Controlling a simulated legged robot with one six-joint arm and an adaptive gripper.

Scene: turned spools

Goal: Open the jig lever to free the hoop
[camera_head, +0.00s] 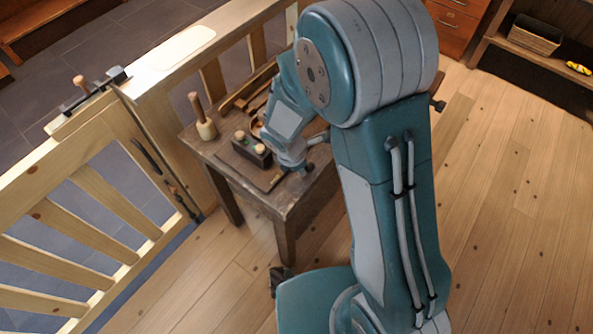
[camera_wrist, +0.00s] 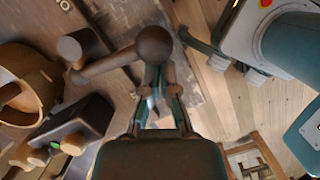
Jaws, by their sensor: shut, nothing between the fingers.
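My gripper (camera_wrist: 156,92) is shut and empty in the wrist view, its teal fingers close behind a dark brown ball knob (camera_wrist: 153,45). A brown rod (camera_wrist: 108,65) runs left from that knob; this looks like the jig lever. I cannot tell whether the fingers touch it. A round tan wooden piece (camera_wrist: 22,88), perhaps the hoop in its jig, is at the left edge. In the head view my wrist (camera_head: 290,155) is low over the workbench (camera_head: 285,205), and my arm hides part of the bench top and the fingertips.
A dark box with wooden knobs (camera_head: 250,149) stands on the bench left of my wrist; its green light (camera_wrist: 55,145) shows in the wrist view. A slatted gate (camera_head: 95,215) is further left. The floor at right is clear.

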